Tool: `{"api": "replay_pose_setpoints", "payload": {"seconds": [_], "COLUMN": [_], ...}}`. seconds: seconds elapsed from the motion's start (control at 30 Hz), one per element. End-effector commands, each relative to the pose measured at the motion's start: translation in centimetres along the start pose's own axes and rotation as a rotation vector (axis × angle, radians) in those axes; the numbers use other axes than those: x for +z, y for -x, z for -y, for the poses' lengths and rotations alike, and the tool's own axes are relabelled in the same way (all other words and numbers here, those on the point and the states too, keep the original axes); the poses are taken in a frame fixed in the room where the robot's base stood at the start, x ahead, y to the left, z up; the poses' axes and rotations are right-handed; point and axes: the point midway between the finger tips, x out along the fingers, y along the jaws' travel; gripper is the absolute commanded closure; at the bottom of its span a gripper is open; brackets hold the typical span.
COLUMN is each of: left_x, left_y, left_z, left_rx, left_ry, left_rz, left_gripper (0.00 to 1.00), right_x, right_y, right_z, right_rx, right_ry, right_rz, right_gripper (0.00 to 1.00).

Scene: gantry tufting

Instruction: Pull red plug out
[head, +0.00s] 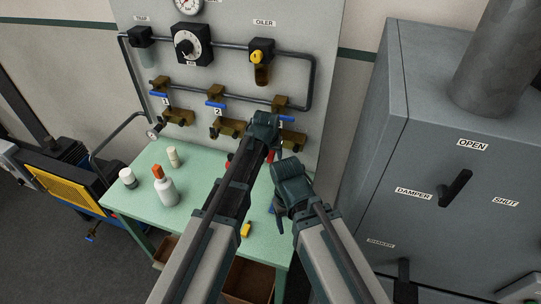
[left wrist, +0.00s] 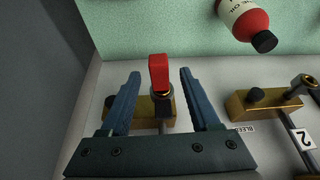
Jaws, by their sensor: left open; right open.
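The red plug (left wrist: 159,72) shows in the left wrist view, standing out from a brass fitting (left wrist: 167,114). My left gripper (left wrist: 160,75) is open, with one blue-grey finger on each side of the plug and a visible gap on both sides. I cannot clearly make out the plug there. My right gripper (head: 279,210) is open and empty, lower down over the green table.
The green table (head: 140,195) holds a white bottle with an orange cap (head: 164,187) and small containers. A red oil bottle (left wrist: 246,20) is near the plug. Other brass valves (head: 228,127) line the panel. A grey cabinet (head: 440,120) stands at right.

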Motion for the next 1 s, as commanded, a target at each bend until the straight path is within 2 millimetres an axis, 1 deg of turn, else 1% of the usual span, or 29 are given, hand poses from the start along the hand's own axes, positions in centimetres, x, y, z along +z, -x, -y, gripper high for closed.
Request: {"api": "replay_pose_setpoints", "payload": {"seconds": [0.13, 0.17, 0.2, 0.27, 0.4, 0.5, 0.63, 0.67, 0.7, 0.8, 1.0], "left_x": [-0.02, -0.02, -0.02, -0.01, -0.01, -0.01, -0.01, -0.01, -0.01, -0.01, -0.01], "left_y": [0.08, 0.08, 0.08, 0.08, 0.08, 0.08, 0.08, 0.08, 0.08, 0.08, 0.08], "left_z": [0.01, 0.01, 0.01, 0.01, 0.01, 0.01, 0.01, 0.0, 0.0, 0.0, 0.0], "left_rx": [0.0, 0.0, 0.0, 0.0, 0.0, 0.0, 0.0, 0.0, 0.0, 0.0, 0.0], "left_ry": [0.0, 0.0, 0.0, 0.0, 0.0, 0.0, 0.0, 0.0, 0.0, 0.0, 0.0], "left_rz": [0.0, 0.0, 0.0, 0.0, 0.0, 0.0, 0.0, 0.0, 0.0, 0.0, 0.0], "left_gripper": [0.38, 0.41, 0.48, 0.59, 0.84, 1.0, 1.0, 0.75, 0.82, 1.0, 1.0], "right_x": [0.01, 0.01, 0.01, 0.01, 0.01, 0.01, 0.01, 0.01, 0.01, 0.01, 0.01], "right_y": [0.08, 0.08, 0.08, 0.08, 0.08, 0.08, 0.08, 0.08, 0.07, 0.07, 0.07], "right_z": [0.0, 0.0, 0.0, 0.0, 0.0, 0.0, 0.0, 0.0, 0.0, 0.0, 0.0], "right_rx": [0.0, 0.0, 0.0, 0.0, 0.0, 0.0, 0.0, 0.0, 0.0, 0.0, 0.0], "right_ry": [0.0, 0.0, 0.0, 0.0, 0.0, 0.0, 0.0, 0.0, 0.0, 0.0, 0.0], "right_rz": [0.0, 0.0, 0.0, 0.0, 0.0, 0.0, 0.0, 0.0, 0.0, 0.0, 0.0], "right_gripper": [0.31, 0.31, 0.31, 0.31, 0.31, 0.31, 0.31, 0.31, 0.31, 0.31, 0.31]}}
